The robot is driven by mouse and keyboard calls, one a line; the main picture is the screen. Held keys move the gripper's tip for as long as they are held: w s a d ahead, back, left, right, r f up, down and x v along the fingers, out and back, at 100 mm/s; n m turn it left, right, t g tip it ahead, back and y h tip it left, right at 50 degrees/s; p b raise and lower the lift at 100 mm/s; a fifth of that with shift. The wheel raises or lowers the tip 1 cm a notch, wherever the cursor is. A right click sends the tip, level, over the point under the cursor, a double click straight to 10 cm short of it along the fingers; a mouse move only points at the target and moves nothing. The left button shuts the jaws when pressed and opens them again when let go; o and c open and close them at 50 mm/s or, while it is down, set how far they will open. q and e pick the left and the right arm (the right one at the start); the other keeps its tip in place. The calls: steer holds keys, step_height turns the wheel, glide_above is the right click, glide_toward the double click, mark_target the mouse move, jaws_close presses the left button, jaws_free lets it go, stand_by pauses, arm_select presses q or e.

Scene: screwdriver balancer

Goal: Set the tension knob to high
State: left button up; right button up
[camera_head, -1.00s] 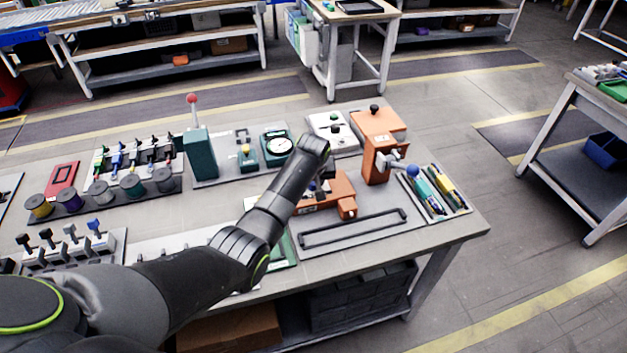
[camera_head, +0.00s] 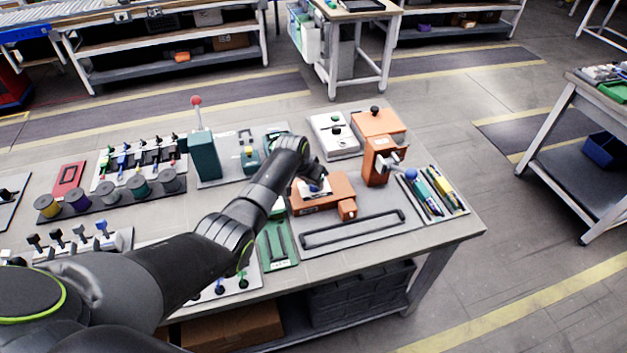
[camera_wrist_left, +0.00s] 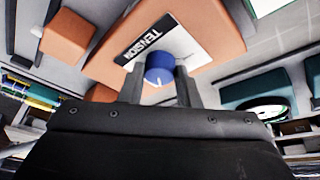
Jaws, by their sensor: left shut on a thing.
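The tension knob is a blue round knob (camera_wrist_left: 160,67) with a white pointer line, on a white plate (camera_wrist_left: 178,42) with a black TENSION label. The plate lies on top of a low orange box (camera_head: 322,203). My left gripper (camera_wrist_left: 158,88) has one finger on each side of the knob and is shut on it. In the wrist view the pointer line is toward the near side of the knob. Scale marks are too small to read. In the head view my left gripper (camera_head: 312,182) is over the orange box and mostly covers the knob. My right gripper is out of view.
A black bar handle (camera_head: 352,230) lies in front. A teal lever block (camera_head: 203,157) and a white panel (camera_head: 335,140) stand behind. A green tray (camera_head: 277,242) lies left.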

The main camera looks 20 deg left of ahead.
arm_select(q)
steer(key=shift+w+a+m+g+h+b, duration=0.15)
steer(key=shift+m+h+b, duration=0.25)
steer(key=shift+m, duration=0.65)
steer(key=shift+s+d+m+g+h+b, duration=0.1)
steer(key=shift+m+g+h+b, duration=0.3)
steer(key=shift+m, duration=0.65)
steer(key=o, duration=1)
steer(key=shift+c, duration=0.2)
steer(key=shift+a+r, duration=0.25)
steer(key=shift+r, duration=0.25)
steer(key=b+v, duration=0.1)
steer(key=v, duration=1.5)
steer(key=shift+d+r, duration=0.15)
steer(key=shift+r, duration=0.05)
steer(key=shift+s+f, duration=0.1)
steer(key=shift+s, duration=0.15)
